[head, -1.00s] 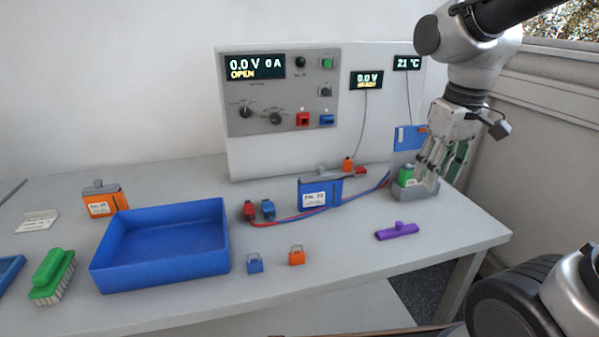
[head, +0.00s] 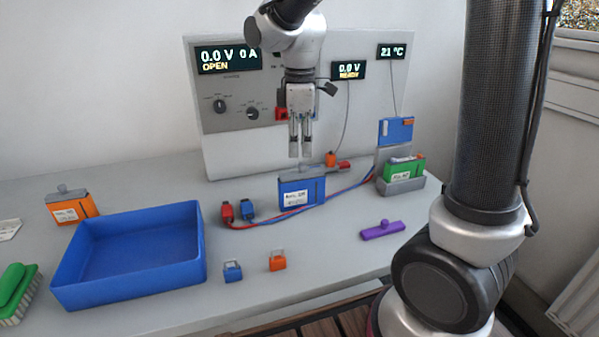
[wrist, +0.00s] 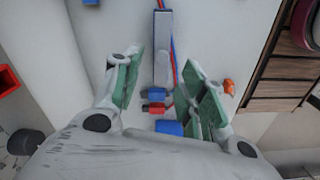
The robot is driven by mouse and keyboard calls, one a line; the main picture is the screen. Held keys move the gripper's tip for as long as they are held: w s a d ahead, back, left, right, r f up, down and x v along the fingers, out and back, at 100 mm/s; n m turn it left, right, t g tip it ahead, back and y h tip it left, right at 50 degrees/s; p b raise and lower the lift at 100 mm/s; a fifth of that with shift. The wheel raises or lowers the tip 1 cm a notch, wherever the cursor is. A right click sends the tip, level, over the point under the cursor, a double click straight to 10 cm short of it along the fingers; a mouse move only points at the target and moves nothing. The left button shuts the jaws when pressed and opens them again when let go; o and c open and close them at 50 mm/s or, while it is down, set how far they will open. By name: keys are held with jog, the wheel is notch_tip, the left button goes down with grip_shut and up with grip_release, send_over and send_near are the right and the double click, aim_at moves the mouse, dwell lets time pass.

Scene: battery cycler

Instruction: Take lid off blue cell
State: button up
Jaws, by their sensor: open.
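The blue cell (head: 302,192) stands upright on the bench in the head view, with a white label on its front. Its grey lid (head: 303,174) is on top, and the knob is partly hidden by my fingers. My gripper (head: 301,154) points down just above the lid, open and with nothing between its fingers. In the wrist view the grey lid (wrist: 162,48) is a narrow strip ahead of the fingers, and my gripper (wrist: 163,85) has its green pads apart.
A blue tray (head: 75,283) lies left, by an orange cell (head: 76,208). Red and blue clips (head: 236,211) and their cables lie beside the blue cell. A green cell (head: 404,168) sits in a grey holder (head: 402,187).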

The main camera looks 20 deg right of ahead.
aim_at(302, 164)
jog(key=f, duration=0.5)
jog(key=shift+s+d+f, duration=0.15)
jog(key=shift+d+f, duration=0.05)
jog(key=shift+f, duration=0.05)
grip_shut()
